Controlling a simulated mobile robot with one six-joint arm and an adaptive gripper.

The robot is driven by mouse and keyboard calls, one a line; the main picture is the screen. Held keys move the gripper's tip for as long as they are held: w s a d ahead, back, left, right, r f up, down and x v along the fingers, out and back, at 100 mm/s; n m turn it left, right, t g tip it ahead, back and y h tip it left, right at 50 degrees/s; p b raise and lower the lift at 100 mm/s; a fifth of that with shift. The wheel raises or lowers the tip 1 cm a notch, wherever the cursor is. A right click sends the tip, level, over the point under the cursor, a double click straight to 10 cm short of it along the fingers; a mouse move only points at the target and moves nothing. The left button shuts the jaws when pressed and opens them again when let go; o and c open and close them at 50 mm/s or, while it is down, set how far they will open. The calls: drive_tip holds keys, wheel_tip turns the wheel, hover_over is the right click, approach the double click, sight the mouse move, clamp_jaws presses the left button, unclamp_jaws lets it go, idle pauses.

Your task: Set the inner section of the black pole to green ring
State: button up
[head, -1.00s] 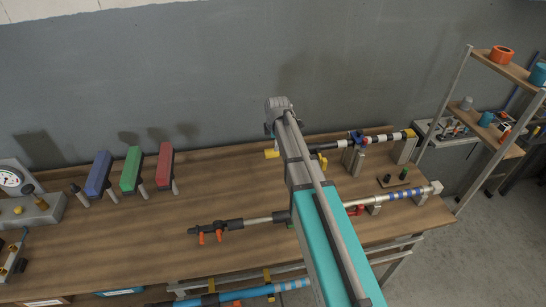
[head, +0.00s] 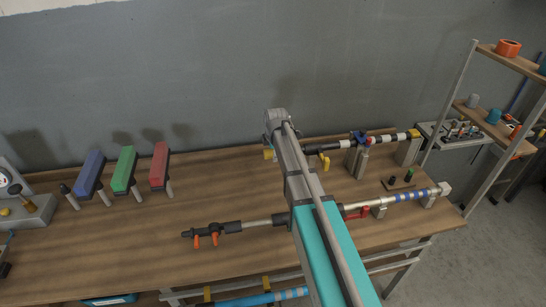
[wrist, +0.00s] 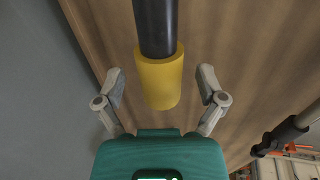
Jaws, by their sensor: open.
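The black pole (head: 341,144) lies along the back of the bench, with white bands, a blue clamp (head: 360,137) and a yellow part at its right end. My arm hides part of it; a yellow end (head: 268,154) shows left of my arm. In the wrist view, a yellow end sleeve (wrist: 160,80) on a dark pole lies between the fingers of my gripper (wrist: 160,74). The fingers are open, with a gap on both sides. My gripper is mostly hidden in the head view. I cannot make out a green ring on the pole.
A second pole (head: 256,224) with orange handles, a red clamp and blue bands lies nearer the bench's front. Grey blocks (head: 407,151) support the back pole. Blue, green and red blocks (head: 124,169) stand left. The bench middle (head: 215,195) is clear. A shelf (head: 515,62) stands right.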

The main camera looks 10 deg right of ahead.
drive_tip(key=shift+w+f, duration=0.1)
drive_tip(key=shift+f, duration=0.2)
clamp_jaws()
idle(0.5)
